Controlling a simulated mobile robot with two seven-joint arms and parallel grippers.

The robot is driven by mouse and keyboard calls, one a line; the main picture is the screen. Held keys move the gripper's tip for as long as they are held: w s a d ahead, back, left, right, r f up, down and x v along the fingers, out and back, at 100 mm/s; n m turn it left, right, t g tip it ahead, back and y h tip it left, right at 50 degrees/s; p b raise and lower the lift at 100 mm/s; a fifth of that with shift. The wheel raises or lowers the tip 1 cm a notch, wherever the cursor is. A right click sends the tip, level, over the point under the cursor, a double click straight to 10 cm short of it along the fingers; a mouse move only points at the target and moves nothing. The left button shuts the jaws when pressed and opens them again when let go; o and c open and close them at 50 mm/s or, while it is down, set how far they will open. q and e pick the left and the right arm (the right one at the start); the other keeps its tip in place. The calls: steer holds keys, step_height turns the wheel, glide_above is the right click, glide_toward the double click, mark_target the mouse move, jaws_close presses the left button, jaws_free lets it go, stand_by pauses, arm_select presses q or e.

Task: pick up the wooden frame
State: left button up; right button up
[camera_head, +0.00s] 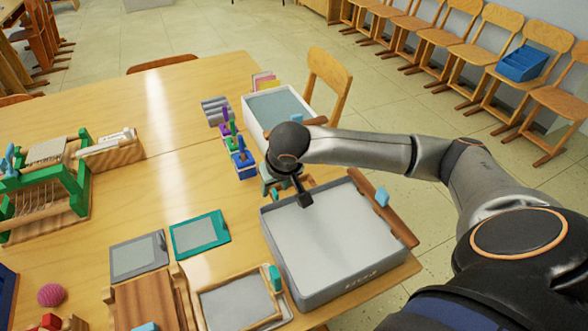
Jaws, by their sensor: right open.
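A wooden frame (235,303) with a grey sheet inside and a teal clip on its right side lies on the table at the bottom centre. A grey tub (335,240) with a pale fill stands just right of it. My right gripper (292,193) is open and points down over the tub's far left corner, beyond the wooden frame and apart from it. The arm and wrist hide part of the tub's far edge. My left gripper is out of view.
A brown wooden bar (383,207) with a blue clip lies along the tub's right side. Grey and teal panels (200,233) lie left of the tub. A white tray (246,106) stands behind, and a green-framed loom (75,198) stands left. The table's middle is clear.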

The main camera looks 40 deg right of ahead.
mark_target(276, 192)
steer(key=x, duration=0.5)
steer(key=shift+d, duration=0.2)
steer(key=shift+c, duration=0.3)
jaws_close()
